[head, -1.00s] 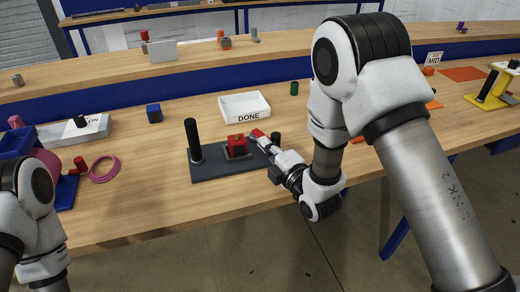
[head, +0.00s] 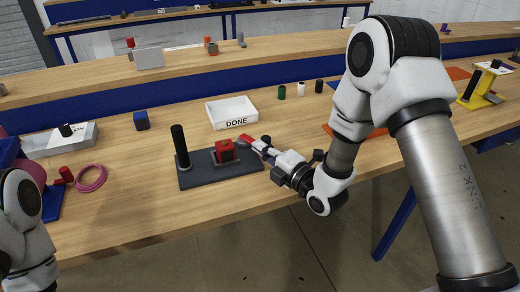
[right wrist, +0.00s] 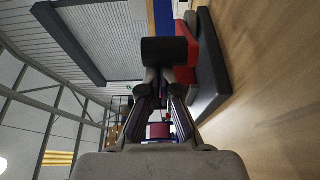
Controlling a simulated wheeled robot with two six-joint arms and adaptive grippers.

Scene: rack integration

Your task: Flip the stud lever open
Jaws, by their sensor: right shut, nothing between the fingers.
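A dark fixture plate (head: 200,178) lies on the table with an upright black post (head: 180,147) and a red block (head: 224,151) in a grey holder. A small red piece (head: 245,140) shows at the plate's right end, at my right gripper's tips. My right gripper (head: 258,147) is shut, low over that end, coming from the right. I cannot tell whether it touches the red piece. In the right wrist view, a black cylinder (right wrist: 170,52) crosses just beyond the fingertips (right wrist: 163,78). A red part (right wrist: 208,55) and the dark plate (right wrist: 214,85) are beside it. My left fingers are out of view.
A white DONE tray (head: 230,112) stands behind the plate. A dark blue cube (head: 141,120) and a pink ring (head: 91,178) lie to the left. A green cylinder (head: 281,92) stands to the back right. The table's front edge is close to the plate.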

